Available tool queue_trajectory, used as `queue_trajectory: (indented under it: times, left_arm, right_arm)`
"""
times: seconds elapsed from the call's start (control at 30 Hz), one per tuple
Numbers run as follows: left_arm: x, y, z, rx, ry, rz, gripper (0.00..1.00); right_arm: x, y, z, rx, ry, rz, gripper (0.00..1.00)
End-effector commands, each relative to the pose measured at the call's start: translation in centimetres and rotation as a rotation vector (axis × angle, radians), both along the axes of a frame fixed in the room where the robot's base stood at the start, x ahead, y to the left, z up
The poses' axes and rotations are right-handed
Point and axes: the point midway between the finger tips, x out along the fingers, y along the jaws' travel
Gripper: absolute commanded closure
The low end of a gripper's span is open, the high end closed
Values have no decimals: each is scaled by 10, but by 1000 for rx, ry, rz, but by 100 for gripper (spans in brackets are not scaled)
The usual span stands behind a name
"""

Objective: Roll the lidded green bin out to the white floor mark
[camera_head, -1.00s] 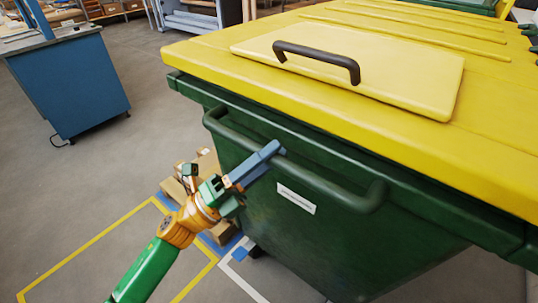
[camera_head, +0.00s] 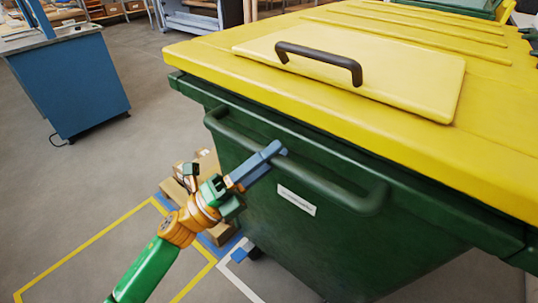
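The large green bin (camera_head: 330,235) has a closed yellow lid (camera_head: 210,55) with a dark handle (camera_head: 318,60) on a raised panel. A green push bar (camera_head: 325,187) runs along its near side above a white label. My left gripper (camera_head: 268,160) has its blue fingers across this bar, close together around it, left of the label; the fingers partly hide the bar. A white line on the floor (camera_head: 240,284) shows at the bin's lower left, and the bin hides where it continues. My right gripper cannot be made out.
A blue cabinet (camera_head: 75,85) stands at the left. Cardboard boxes (camera_head: 205,165) on a blue-edged base sit behind my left gripper. A yellow floor outline (camera_head: 85,247) lies at the lower left. The grey floor between cabinet and bin is clear.

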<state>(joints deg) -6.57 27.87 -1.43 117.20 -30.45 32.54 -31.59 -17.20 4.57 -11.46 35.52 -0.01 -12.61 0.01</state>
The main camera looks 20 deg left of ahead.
Motion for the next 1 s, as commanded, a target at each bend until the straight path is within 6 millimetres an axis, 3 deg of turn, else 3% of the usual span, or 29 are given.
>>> queue_trajectory:
  times: [0.2,0.23,0.3,0.33,0.63,0.83,1.0]
  left_arm:
    - [1,2,4,-5,-4,6,100]
    - [1,2,4,-5,-4,6,60]
    - [1,2,4,-5,-4,6,41]
    - [1,2,4,-4,-5,5,38]
    - [-1,4,0,-4,-3,5,38]
    - [-25,28,-27,-3,-1,7,38]
    - [-40,44,-35,-4,-4,6,38]
  right_arm:
    - [0,0,1,0,0,0,50]
    - [0,0,1,0,0,0,50]
    - [0,0,1,0,-1,0,50]
    - [0,0,1,0,-1,0,50]
    - [0,0,-2,0,0,0,50]
    - [0,0,-26,0,0,0,50]
    - [0,0,-34,0,0,0,50]
